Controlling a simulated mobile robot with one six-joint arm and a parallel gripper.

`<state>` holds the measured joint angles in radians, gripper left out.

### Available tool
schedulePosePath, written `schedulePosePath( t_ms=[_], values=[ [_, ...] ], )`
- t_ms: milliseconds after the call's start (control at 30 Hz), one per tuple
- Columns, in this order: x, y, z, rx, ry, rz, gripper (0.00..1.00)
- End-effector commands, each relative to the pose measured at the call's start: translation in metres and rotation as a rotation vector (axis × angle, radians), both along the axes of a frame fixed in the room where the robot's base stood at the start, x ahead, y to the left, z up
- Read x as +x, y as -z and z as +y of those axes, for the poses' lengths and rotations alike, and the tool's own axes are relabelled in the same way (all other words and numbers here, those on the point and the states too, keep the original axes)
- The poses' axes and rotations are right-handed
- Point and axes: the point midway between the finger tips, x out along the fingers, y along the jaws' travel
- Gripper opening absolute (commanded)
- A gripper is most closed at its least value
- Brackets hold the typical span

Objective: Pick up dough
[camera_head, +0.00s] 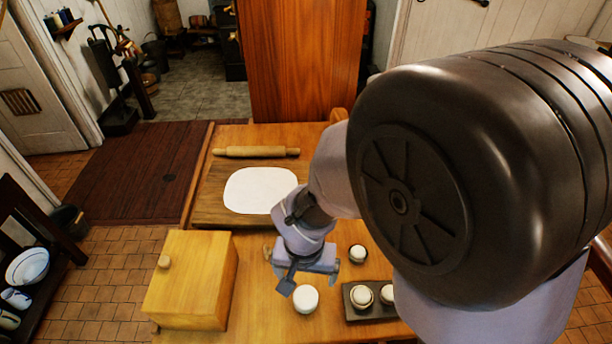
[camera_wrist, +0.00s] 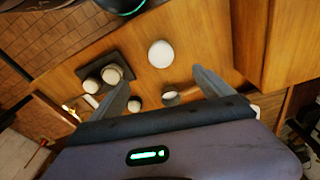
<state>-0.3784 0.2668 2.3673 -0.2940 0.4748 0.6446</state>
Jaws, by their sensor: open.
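A smooth white round lump (camera_head: 306,300), which looks like the dough, sits on the wooden table just beyond my gripper. In the wrist view the white lump (camera_wrist: 160,54) lies ahead of the fingertips, roughly midway between their lines. My gripper (camera_head: 309,276) is open and empty; its fingers also show in the wrist view (camera_wrist: 160,78). The fingers are apart from the lump, and their height above it is hard to tell. A flat white rounded sheet (camera_head: 260,190) lies on a wooden board (camera_head: 208,208); I cannot tell whether it is dough too.
A dark tray (camera_head: 351,312) with small round pots (camera_head: 361,295) stands right of the lump. Another small pot (camera_head: 357,253) stands behind it. A wooden box (camera_head: 185,290) with a knob stands at the left. A rolling pin (camera_head: 257,152) lies at the back.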

Motion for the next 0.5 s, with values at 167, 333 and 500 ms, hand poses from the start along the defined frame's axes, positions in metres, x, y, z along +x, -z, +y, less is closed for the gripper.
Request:
schedulePosePath(
  t_ms=[167,333,500],
  values=[
    [0.004,0.053,-0.001,-0.004,-0.002,0.008,0.91],
    [0.010,0.102,-0.002,-0.003,-0.002,0.007,0.91],
    [0.013,0.124,-0.003,-0.002,-0.002,0.005,0.91]
  ],
)
